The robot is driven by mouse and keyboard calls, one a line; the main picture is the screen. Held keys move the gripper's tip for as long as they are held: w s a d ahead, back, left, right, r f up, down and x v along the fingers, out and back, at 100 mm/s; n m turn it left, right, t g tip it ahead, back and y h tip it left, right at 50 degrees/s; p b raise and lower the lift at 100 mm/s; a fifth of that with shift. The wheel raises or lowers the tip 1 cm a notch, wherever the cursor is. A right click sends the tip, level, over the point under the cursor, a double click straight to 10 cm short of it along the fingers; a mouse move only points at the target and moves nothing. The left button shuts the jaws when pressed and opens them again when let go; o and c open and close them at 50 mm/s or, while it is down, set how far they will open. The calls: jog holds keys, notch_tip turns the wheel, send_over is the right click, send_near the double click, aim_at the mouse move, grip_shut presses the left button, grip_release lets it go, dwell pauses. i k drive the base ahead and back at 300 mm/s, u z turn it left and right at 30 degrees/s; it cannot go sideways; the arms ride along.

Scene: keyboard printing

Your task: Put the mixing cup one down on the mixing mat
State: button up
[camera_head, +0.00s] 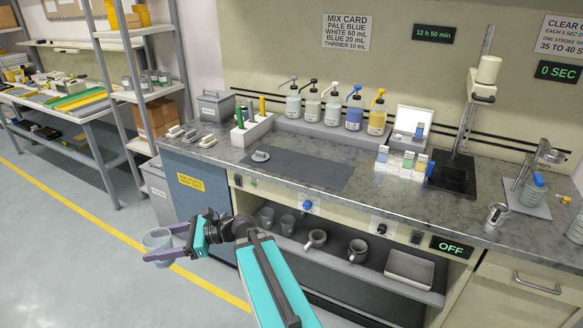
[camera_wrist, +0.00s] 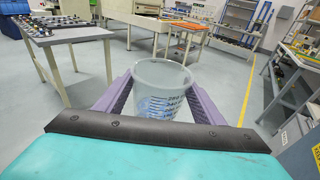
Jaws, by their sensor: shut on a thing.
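My gripper (camera_head: 166,243) is at the lower left of the head view, out over the floor in front of the bench. It is shut on a clear mixing cup (camera_head: 157,239), which looks upright. In the wrist view the cup (camera_wrist: 160,88) shows scale marks and some blue on its far side or bottom, with a purple finger on each side. The dark mixing mat (camera_head: 323,176) lies flat on the bench top, up and to the right of my gripper and apart from it. A small grey object (camera_head: 261,156) lies on the mat's left part.
Pump bottles (camera_head: 332,106) stand at the bench's back. A white holder (camera_head: 251,131) with green and yellow handles is left of the mat; sample cards (camera_head: 404,163) are right of it. More cups (camera_head: 288,223) sit on the shelf below. The mat's middle and right are clear.

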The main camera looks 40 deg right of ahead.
aim_at(301, 166)
jog(key=z, duration=0.05)
jog(key=i, duration=0.95)
jog(key=u, duration=0.1)
